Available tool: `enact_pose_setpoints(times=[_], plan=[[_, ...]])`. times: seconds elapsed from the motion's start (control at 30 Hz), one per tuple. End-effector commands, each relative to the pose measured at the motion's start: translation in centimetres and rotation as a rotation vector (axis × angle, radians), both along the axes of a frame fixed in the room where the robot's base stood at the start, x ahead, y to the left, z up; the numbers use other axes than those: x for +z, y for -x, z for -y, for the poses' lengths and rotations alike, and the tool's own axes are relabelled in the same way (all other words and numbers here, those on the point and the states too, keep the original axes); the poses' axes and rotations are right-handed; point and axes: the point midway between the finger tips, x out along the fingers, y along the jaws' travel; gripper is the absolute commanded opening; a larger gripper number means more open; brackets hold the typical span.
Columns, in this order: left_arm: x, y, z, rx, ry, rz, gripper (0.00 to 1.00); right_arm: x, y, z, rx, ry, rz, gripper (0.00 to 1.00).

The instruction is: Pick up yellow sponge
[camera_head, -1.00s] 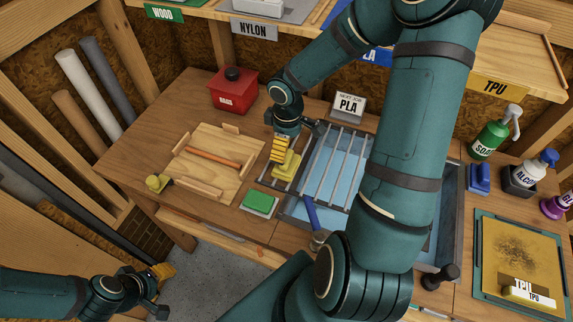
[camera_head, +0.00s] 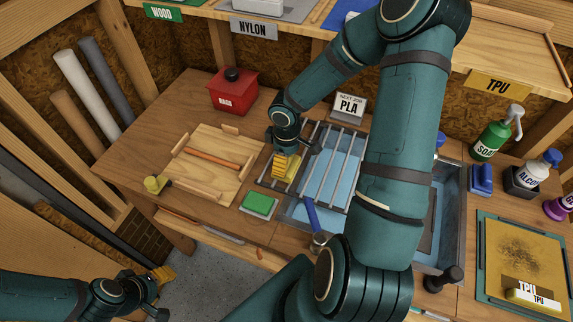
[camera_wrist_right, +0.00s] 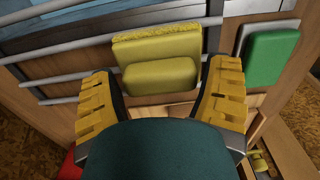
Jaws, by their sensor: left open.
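The yellow sponge (camera_head: 294,172), a block with a paler handle-like part, sits at the left end of the metal rack over the sink. The right wrist view shows the sponge (camera_wrist_right: 157,50) between my right gripper's yellow fingers. My right gripper (camera_head: 283,168) is open and low over the sponge, with one finger on each side; in the wrist view (camera_wrist_right: 162,85) narrow gaps show beside it. Contact cannot be told for certain. My left gripper (camera_head: 160,290) is open and empty at the lower left, away from the bench.
A green sponge (camera_head: 259,205) lies just left of the sink front. A blue-handled brush (camera_head: 311,216) leans at the sink edge. A wooden board (camera_head: 212,165) with a stick lies left, and a red rags box (camera_head: 233,93) stands behind it. A PLA sign (camera_head: 349,106) stands behind the rack.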

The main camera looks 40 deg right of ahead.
Motion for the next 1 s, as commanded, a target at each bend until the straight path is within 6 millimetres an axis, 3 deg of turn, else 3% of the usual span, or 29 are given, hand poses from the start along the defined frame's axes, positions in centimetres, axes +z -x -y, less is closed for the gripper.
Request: enact_pose_setpoints(times=[0.03,0.1,0.57,1.0], plan=[[0.0,0.0,0.0,0.0,0.0,0.0,0.47,0.0,0.0,0.0,0.0,0.0,0.0,0.54],[0.0,0.0,0.0,0.0,0.0,0.0,0.47,0.0,0.0,0.0,0.0,0.0,0.0,0.34],[0.1,0.0,0.0,0.0,0.0,-0.001,0.47,0.5,0.0,0.0,-0.001,0.002,0.001,0.33],[2.0,0.1,-0.1,-0.001,0.004,0.0,0.47,8.2,0.0,0.1,-0.001,0.002,0.002,0.33]])
